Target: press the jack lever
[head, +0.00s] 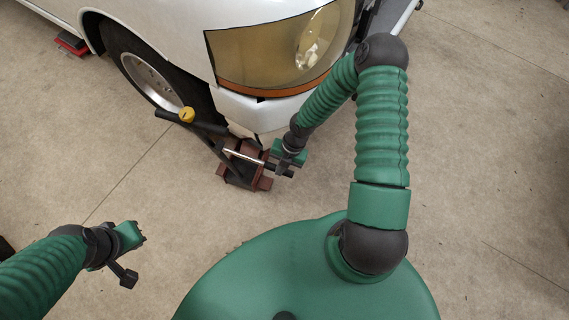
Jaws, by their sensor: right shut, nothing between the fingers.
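The jack (236,181), dark with reddish-brown sides, stands on the floor at the front of the white pickup. A black lever (219,152) rises from it to a crossbar (208,127) with a yellow knob (187,115), close to the front tyre. A thin silver rod (242,157) runs across the jack toward my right gripper (279,169). My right gripper is shut and empty at the jack's right side, pointing down; I cannot tell if it touches the jack. My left gripper (125,268) is low at the left, over the floor, away from the jack; its finger gap is unclear.
The white pickup's bumper (246,108) and headlight (275,55) overhang just behind the jack. The front wheel (150,78) stands behind the lever. A red object (70,44) lies under the body at the far left. The concrete floor (80,130) is clear at left and right.

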